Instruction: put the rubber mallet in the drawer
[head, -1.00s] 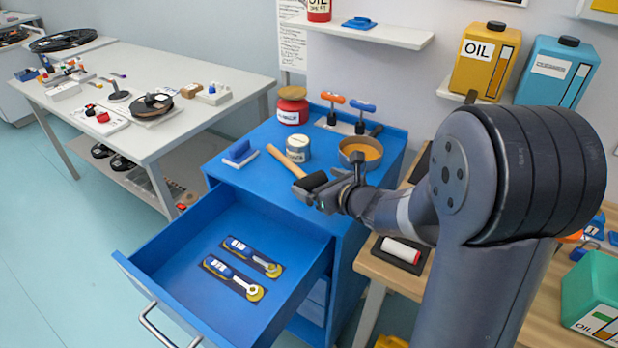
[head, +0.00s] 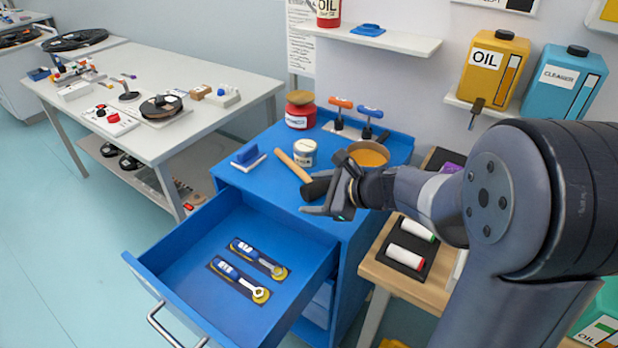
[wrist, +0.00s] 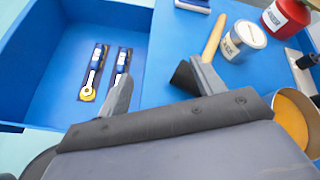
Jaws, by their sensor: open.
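The rubber mallet has a light wooden handle (head: 293,166) and a black head (head: 314,188). It lies on the blue cabinet top behind the open drawer. In the wrist view its handle (wrist: 214,38) points away and its dark head (wrist: 184,76) is partly hidden by the right finger. My gripper (head: 328,187) is open beside the mallet head, with nothing held; whether a finger touches the head I cannot tell. It also shows in the wrist view (wrist: 162,86). The blue drawer (head: 180,237) is pulled out, with two blue-handled tools (head: 248,268) on dark patches inside.
A grey tin (head: 305,153), a red jar (head: 300,110), an orange-filled bowl (head: 369,155) and a blue block (head: 248,156) stand around the mallet. T-handled tools (head: 341,106) stand at the back. The drawer's left part is bare. A wooden bench (head: 428,290) adjoins on the right.

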